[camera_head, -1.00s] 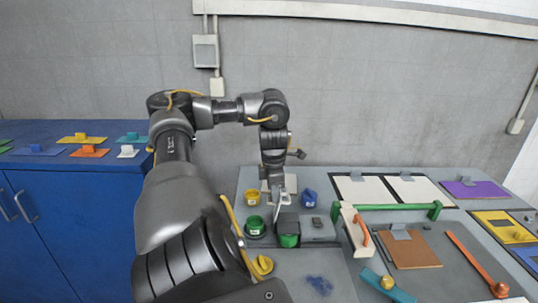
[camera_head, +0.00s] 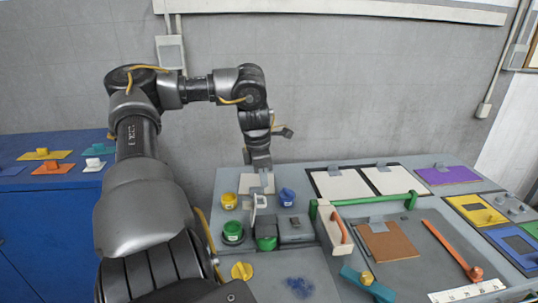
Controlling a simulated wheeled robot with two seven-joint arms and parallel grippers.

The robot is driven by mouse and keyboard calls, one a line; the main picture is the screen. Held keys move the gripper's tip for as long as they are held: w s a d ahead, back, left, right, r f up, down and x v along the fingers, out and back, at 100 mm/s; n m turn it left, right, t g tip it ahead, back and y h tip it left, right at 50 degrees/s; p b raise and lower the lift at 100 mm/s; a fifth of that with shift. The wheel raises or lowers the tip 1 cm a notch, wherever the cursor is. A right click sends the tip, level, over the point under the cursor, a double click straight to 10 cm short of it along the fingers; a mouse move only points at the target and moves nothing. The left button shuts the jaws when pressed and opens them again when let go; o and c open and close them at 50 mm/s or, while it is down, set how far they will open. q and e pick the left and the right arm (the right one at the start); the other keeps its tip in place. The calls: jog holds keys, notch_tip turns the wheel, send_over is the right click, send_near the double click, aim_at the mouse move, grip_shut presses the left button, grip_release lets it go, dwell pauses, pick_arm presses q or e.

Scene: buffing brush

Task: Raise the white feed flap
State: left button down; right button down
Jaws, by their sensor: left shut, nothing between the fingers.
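My left gripper (camera_head: 262,187) is shut and empty, pointing down at the back of the grey worktop. A small pale upright piece (camera_head: 253,207), which looks like the white feed flap, stands just below the gripper in the picture, beside a dark box. Whether the fingers touch it is too small to tell. A white plate (camera_head: 246,183) lies behind the gripper, partly covered by it. The dark box (camera_head: 266,226) has a green part in front. My right gripper is out of view.
A yellow pot (camera_head: 229,200) and green pot (camera_head: 233,231) stand left of the box; a blue pot (camera_head: 286,197) is right. A white bar with an orange handle (camera_head: 341,228) and a green rail (camera_head: 378,200) lie further right.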

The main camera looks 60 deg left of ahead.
pick_arm(q)
jog(key=shift+w+d+r, duration=0.25)
jog(key=shift+w+d, duration=0.1)
jog(key=shift+w, duration=0.4)
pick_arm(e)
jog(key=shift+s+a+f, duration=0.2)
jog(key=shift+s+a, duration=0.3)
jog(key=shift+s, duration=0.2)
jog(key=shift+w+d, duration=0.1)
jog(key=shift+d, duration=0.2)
pick_arm(q)
jog(key=shift+r, duration=0.1)
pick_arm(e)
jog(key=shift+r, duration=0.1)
